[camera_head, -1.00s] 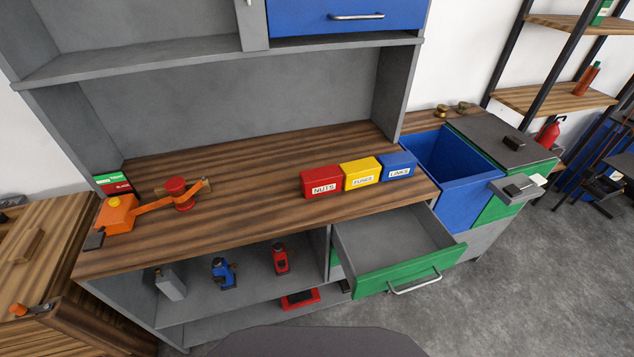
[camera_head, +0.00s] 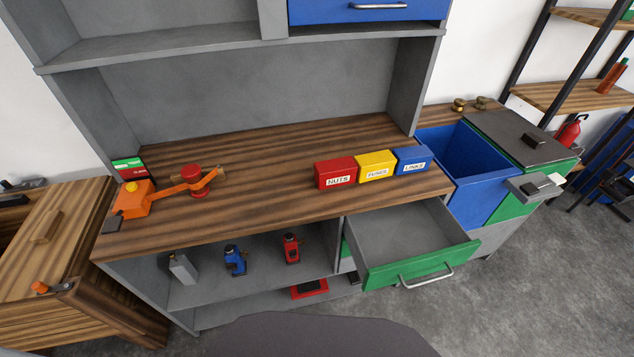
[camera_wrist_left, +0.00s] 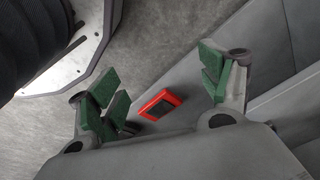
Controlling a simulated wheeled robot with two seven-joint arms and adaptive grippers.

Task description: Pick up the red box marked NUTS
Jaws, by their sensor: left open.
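The red box marked NUTS (camera_head: 336,173) stands on the wooden worktop near its front edge. It is the leftmost in a row, beside the yellow box marked FUSES (camera_head: 376,166) and the blue box marked LINKS (camera_head: 412,160). My left gripper (camera_wrist_left: 160,75) shows in the left wrist view with its green-padded fingers spread apart and nothing between them. A red object with a dark face (camera_wrist_left: 161,105) lies beyond and below the fingers. Neither gripper shows in the head view, and the NUTS box is not in the wrist view.
A green-fronted drawer (camera_head: 420,265) stands pulled out below the boxes. An orange arm-like device (camera_head: 135,200) sits at the worktop's left end. A blue bin (camera_head: 475,175) is at the right. The worktop's middle is clear; a shelf overhangs its back.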

